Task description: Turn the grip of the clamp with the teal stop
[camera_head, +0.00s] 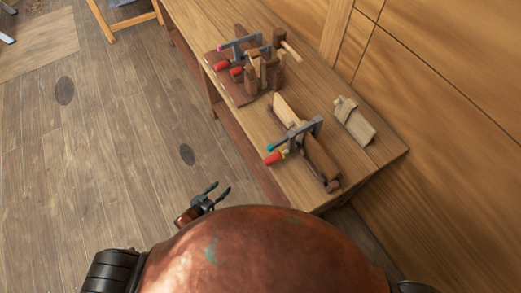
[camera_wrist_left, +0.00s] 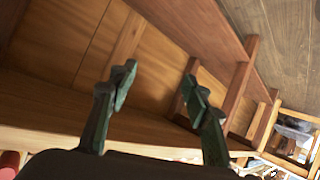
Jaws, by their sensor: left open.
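The clamp with the teal stop (camera_head: 270,148) sits across a long wooden piece (camera_head: 318,157) on the near part of the bench. Its bar is grey, and its red grip (camera_head: 273,158) points to the left, by the bench's front edge. My left gripper (camera_head: 220,189) is open and empty, below and left of that grip in the head view, over the floor side and apart from the clamp. In the left wrist view its two dark green fingers (camera_wrist_left: 158,74) stand wide apart with nothing between them. My right gripper is not in view.
The wooden bench (camera_head: 375,158) runs along a plank wall. Farther along it, more clamps with red grips (camera_head: 221,65) sit on a wooden block assembly (camera_head: 262,75). A loose wooden piece (camera_head: 354,122) lies near the wall. A red thing (camera_wrist_left: 8,165) is cut off in the left wrist view.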

